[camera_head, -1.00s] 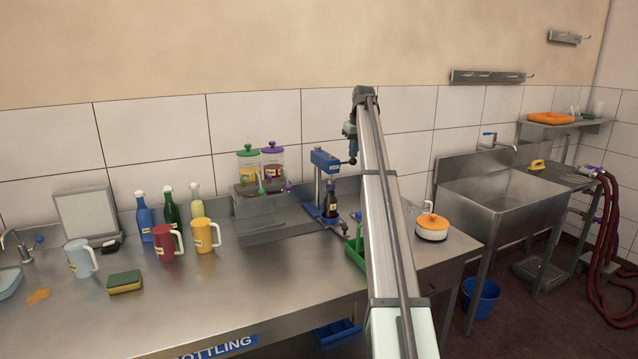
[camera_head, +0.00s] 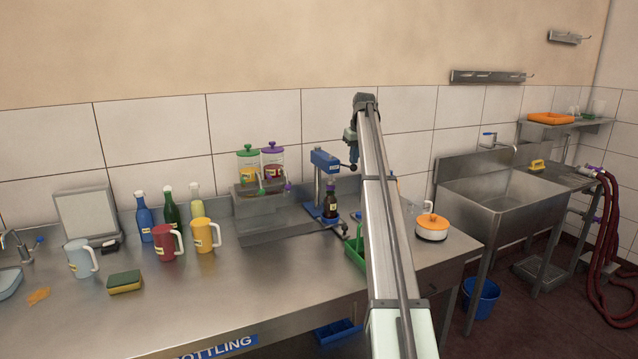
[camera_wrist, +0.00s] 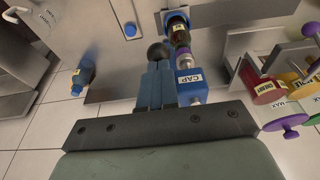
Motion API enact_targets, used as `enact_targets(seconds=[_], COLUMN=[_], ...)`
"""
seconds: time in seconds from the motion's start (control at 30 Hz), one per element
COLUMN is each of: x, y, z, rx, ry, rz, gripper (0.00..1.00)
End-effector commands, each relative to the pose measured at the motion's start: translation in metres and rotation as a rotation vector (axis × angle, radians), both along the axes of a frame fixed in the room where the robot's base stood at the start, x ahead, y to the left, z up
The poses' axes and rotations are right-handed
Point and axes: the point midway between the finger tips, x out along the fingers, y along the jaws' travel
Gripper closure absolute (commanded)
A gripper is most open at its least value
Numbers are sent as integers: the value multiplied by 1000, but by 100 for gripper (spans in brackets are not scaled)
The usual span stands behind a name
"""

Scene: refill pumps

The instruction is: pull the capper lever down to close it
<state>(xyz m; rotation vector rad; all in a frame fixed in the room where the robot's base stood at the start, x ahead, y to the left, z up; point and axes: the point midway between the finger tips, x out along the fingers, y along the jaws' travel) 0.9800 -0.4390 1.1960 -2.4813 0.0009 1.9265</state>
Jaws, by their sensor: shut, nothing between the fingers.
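The blue capper (camera_head: 325,162) stands on the steel counter with a dark bottle (camera_head: 331,203) upright under its head. Its lever ends in a black ball (camera_head: 353,167) on the right side. In the wrist view the blue head (camera_wrist: 190,88) reads CAP and the black ball (camera_wrist: 157,51) shows just past my fingertips. My gripper (camera_wrist: 156,70) is shut and empty, with its fingers at the ball; whether they touch it I cannot tell. In the head view my gripper (camera_head: 351,148) is just above the ball, partly hidden by my arm.
Two lidded dispensers (camera_head: 260,168) stand left of the capper. Mugs and bottles are far left; the front middle counter is clear.

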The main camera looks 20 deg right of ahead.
Motion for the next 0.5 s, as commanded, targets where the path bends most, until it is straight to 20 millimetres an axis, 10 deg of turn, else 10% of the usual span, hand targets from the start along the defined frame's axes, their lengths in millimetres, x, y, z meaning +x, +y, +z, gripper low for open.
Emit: enact_targets(seconds=[0.5], x=[-2], y=[0], z=[-15], rx=[0], ry=[0], rz=[0], gripper=[100])
